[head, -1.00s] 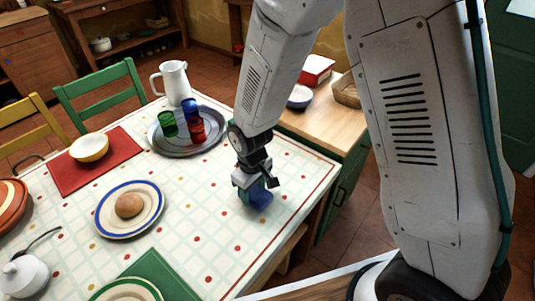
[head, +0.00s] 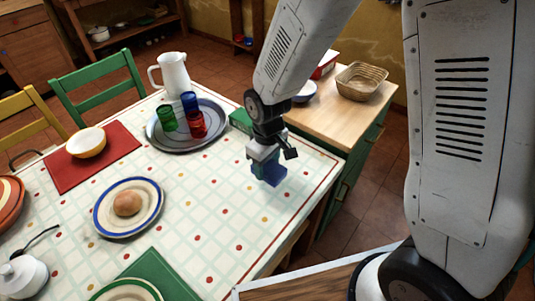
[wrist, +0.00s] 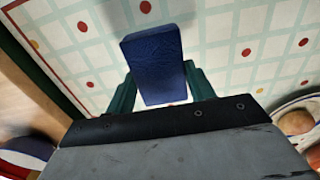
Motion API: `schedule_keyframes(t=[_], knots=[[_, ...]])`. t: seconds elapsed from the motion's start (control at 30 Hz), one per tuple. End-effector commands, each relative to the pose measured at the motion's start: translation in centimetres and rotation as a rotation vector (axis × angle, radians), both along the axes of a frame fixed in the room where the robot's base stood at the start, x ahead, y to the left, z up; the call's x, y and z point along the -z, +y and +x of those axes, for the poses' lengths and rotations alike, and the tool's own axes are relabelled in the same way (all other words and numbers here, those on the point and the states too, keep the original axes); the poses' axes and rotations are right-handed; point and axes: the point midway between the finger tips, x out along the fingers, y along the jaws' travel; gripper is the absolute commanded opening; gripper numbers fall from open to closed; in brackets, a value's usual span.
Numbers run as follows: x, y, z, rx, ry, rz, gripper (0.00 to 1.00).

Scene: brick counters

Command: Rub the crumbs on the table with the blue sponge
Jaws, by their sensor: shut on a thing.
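The blue sponge (head: 273,175) is held between the fingers of my gripper (head: 264,170), over the right part of the dining table (head: 205,232). In the wrist view the sponge (wrist: 155,64) sticks out between the two green fingers, which are shut on it. The sponge is at or just above the cloth; I cannot tell whether it touches. The cloth has red and yellowish dots and pale grid lines. I cannot make out crumbs apart from these dots.
A grey tray (head: 164,143) with cups and a white jug (head: 174,73) stand beyond, to the left of my gripper. A green box (head: 240,120) is just behind it. A plate with a bun (head: 127,204) lies left. The cloth between is clear.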

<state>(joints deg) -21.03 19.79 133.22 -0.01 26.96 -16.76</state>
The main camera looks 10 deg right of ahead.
Motion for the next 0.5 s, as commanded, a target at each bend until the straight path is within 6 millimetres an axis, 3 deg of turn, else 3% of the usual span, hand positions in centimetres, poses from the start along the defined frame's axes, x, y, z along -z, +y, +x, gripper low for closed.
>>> schedule_keyframes(t=[0.3, 0.5], knots=[[-2.9, -0.1, 0.0, 0.001, -0.001, 0.001, 0.25], [-3.7, -0.1, 0.0, 0.002, 0.0, 0.0, 0.25]])
